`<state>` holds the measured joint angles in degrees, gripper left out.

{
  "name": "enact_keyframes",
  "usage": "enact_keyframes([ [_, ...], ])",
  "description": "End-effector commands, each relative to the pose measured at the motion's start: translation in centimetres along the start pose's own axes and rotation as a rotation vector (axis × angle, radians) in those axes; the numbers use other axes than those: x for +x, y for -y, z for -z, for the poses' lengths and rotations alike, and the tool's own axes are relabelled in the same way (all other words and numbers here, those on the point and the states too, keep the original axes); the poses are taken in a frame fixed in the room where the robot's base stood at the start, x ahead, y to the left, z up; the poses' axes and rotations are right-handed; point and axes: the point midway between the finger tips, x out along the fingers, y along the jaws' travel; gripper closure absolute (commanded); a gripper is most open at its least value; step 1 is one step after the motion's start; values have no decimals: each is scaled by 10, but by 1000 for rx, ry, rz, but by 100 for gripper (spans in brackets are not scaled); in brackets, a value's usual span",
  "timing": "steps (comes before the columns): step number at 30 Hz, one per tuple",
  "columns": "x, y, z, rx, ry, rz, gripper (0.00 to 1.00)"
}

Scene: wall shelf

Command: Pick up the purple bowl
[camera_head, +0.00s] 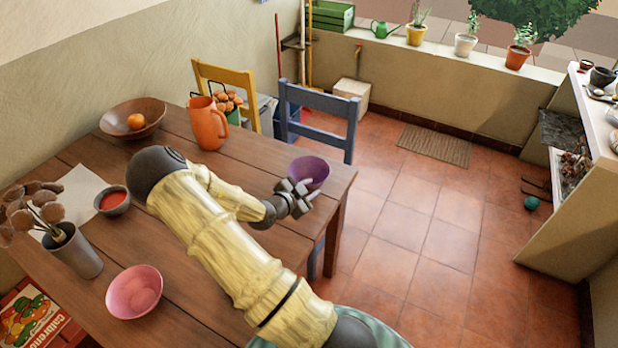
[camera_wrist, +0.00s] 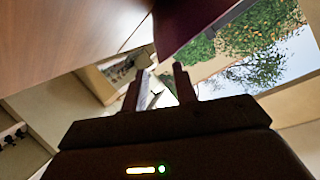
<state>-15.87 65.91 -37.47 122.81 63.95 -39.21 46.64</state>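The purple bowl (camera_head: 311,168) is at the far right corner of the wooden table, and my gripper hides part of its near side. My gripper (camera_head: 303,190) is close in front of the bowl, over the table's right edge. In the wrist view, my gripper (camera_wrist: 160,78) has its two fingers apart with nothing seen between them. A dark purple surface (camera_wrist: 183,22), likely the bowl, shows just beyond the fingertips. I cannot tell whether a finger touches it.
The wooden table (camera_head: 185,262) also holds a pink bowl (camera_head: 134,292), an orange pitcher (camera_head: 207,124), a wooden bowl (camera_head: 132,116) with an orange fruit, a small bowl of red sauce (camera_head: 112,200) and a vase (camera_head: 75,252). A blue chair (camera_head: 317,101) stands behind the purple bowl.

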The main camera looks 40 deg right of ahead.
Motion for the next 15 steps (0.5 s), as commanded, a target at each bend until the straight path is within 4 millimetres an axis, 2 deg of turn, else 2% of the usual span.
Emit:
enact_keyframes([
  [5, 13, 1, 4, -1, -2, -3, 71],
  [12, 47, 3, 7, -1, -2, -2, 71],
  [15, 52, 3, 6, 0, -1, -2, 71],
])
